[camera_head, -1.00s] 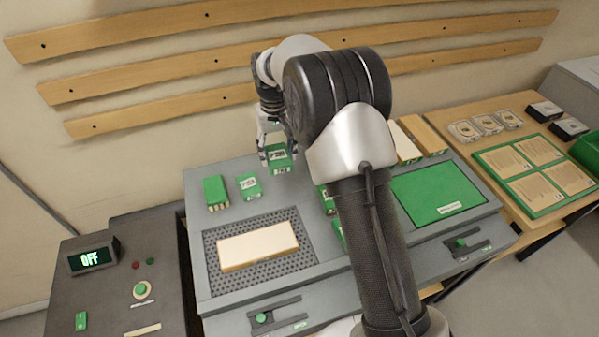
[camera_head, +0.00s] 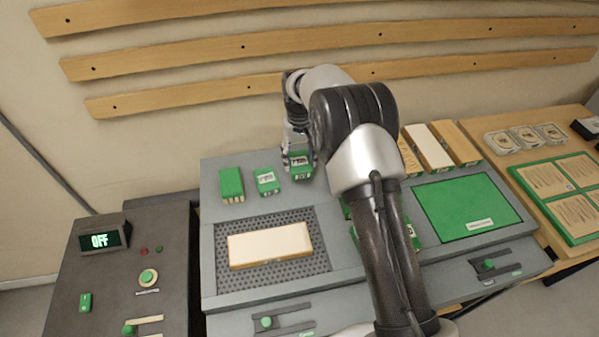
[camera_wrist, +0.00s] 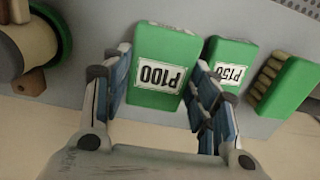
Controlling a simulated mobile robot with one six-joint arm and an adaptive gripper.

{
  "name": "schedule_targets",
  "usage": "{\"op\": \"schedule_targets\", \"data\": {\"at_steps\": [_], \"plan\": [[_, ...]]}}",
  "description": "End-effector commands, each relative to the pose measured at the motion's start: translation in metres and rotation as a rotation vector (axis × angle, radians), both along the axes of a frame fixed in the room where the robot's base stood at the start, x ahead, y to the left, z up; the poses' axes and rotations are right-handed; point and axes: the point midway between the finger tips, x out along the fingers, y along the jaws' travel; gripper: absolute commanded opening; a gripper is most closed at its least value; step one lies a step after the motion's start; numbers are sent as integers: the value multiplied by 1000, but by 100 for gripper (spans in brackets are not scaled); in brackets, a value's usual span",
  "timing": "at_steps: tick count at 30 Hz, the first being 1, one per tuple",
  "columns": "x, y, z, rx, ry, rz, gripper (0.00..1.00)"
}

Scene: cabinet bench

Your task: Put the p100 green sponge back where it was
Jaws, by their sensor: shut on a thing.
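The P100 green sponge (camera_wrist: 161,68) is a green block with a white label, seen between the fingers in the wrist view. My gripper (camera_wrist: 160,92) is shut on it, one finger along each side. In the head view the sponge (camera_head: 300,165) is at the back edge of the grey bench top, under my gripper (camera_head: 298,148). I cannot tell whether its base touches the bench. The P150 green sponge (camera_wrist: 232,62) stands close beside it, apart from it, and also shows in the head view (camera_head: 267,181).
A green block with tan bristles (camera_head: 231,184) stands left of the P150 sponge. A pale wooden block (camera_head: 270,245) lies on the perforated panel (camera_head: 315,262). A green mat (camera_head: 465,207) is to the right. A round green-and-tan object (camera_wrist: 35,40) is near the gripper. My arm hides the bench's middle.

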Motion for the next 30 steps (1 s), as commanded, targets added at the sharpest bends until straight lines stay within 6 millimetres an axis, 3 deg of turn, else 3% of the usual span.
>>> {"op": "schedule_targets", "data": {"at_steps": [7, 14, 26, 27, 30], "plan": [[0, 0, -19, 0, 0, 0, 32], [0, 0, -53, 0, 0, 0, 32], [1, 0, -57, 0, -2, 0, 32], [1, 0, -56, 1, -3, 0, 57], [1, 0, -56, 1, -3, 0, 64]]}}
